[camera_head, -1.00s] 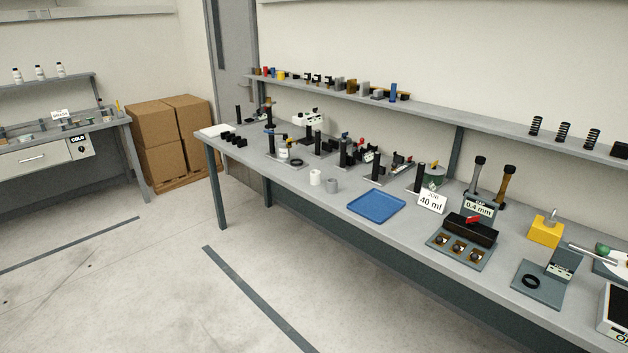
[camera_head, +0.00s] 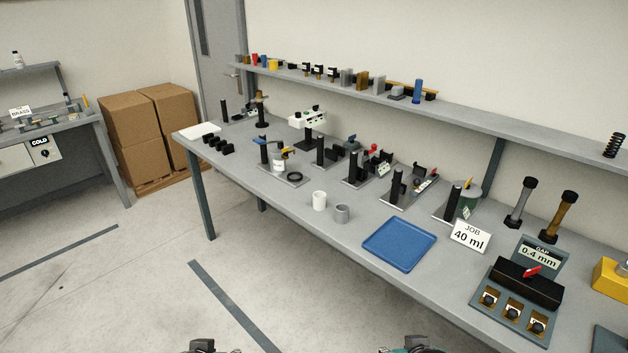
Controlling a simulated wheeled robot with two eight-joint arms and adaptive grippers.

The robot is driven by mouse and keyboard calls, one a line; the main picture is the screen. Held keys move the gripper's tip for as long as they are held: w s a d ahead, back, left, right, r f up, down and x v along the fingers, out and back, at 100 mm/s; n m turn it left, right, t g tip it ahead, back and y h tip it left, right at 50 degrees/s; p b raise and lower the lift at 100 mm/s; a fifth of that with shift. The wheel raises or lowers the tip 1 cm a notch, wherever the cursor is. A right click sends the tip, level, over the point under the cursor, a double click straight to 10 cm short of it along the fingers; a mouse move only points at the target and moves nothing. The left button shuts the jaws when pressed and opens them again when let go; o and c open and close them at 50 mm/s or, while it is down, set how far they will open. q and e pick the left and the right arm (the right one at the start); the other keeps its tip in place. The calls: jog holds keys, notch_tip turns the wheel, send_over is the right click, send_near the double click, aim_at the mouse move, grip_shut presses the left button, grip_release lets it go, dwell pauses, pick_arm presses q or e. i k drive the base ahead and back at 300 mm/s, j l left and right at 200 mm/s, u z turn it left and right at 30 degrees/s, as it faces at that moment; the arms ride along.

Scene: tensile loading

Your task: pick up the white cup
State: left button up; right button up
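The white cup (camera_head: 319,200) stands upright near the front edge of the long grey bench, just left of a grey cup (camera_head: 342,214). Nothing touches it from my side. The tops of my two arms show at the bottom edge of the view, left (camera_head: 203,346) and right (camera_head: 408,345), well below and in front of the bench. Only a small part of each is visible, so their fingers cannot be made out.
A blue tray (camera_head: 399,244) lies right of the cups, near a "JOB 40 ml" card (camera_head: 470,236). Several black-posted devices stand behind the cups. A shelf (camera_head: 380,95) runs above the bench. Cardboard boxes (camera_head: 150,130) stand at the left. The floor before the bench is clear.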

aim_at(319, 201)
jog(key=i+j+z, duration=0.15)
jog(key=i+z, duration=0.25)
jog(key=i+j+z, duration=0.75)
jog(key=i+z, duration=0.2)
jog(key=k, duration=0.1)
